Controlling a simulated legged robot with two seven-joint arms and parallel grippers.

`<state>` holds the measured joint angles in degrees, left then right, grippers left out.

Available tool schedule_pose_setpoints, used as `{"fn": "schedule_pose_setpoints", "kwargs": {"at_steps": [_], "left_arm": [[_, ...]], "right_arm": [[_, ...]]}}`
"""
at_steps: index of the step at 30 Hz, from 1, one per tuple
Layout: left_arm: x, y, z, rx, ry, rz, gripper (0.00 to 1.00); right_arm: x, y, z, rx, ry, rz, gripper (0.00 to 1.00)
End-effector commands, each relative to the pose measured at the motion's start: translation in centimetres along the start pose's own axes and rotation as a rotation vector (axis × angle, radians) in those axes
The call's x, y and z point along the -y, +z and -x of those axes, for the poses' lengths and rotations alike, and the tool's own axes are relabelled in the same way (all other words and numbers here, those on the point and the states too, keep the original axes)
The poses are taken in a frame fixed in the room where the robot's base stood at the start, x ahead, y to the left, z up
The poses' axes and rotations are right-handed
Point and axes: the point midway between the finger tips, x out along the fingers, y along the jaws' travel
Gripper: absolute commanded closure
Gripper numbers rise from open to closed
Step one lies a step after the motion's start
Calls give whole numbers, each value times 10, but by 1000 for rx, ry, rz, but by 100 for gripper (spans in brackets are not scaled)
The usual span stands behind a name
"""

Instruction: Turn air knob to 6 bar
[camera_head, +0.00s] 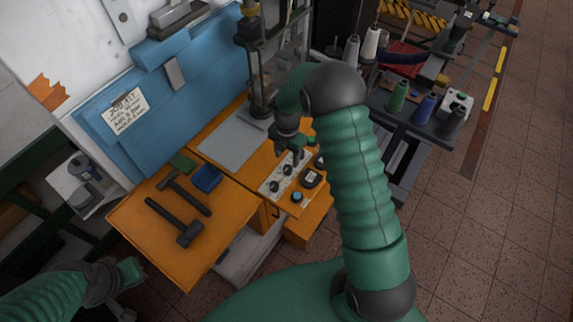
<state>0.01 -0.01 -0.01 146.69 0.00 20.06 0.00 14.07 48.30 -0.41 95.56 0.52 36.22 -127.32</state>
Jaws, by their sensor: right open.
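A light control panel (271,189) with several dark knobs sits on the orange bench, at the centre of the head view. Dark knobs (287,170) stand in a row on it; which one is the air knob, and its setting, are too small to read. My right gripper (291,153) is open and points down over the far end of the panel, close to the knobs. I cannot tell whether it touches one. My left gripper (130,271) is low at the left, away from the panel; its jaws are not clear.
Two hammers (176,222) and a blue tray (206,179) lie on the orange bench (215,240). Spools (398,96) stand on a dark table at the right.

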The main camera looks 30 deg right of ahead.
Motion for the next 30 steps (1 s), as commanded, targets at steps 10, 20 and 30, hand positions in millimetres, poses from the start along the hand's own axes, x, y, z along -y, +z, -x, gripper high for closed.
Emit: {"fn": "schedule_pose_setpoints", "kwargs": {"at_steps": [10, 20, 30], "left_arm": [[0, -3, 12, -1, 0, 0, 100], [0, -3, 12, 0, 0, 0, 100], [0, -3, 12, 0, 0, 0, 100]], "right_arm": [[2, -1, -65, 1, 2, -1, 48], [0, 0, -72, 2, 2, -1, 50], [0, 0, -71, 2, 4, -1, 94]]}}
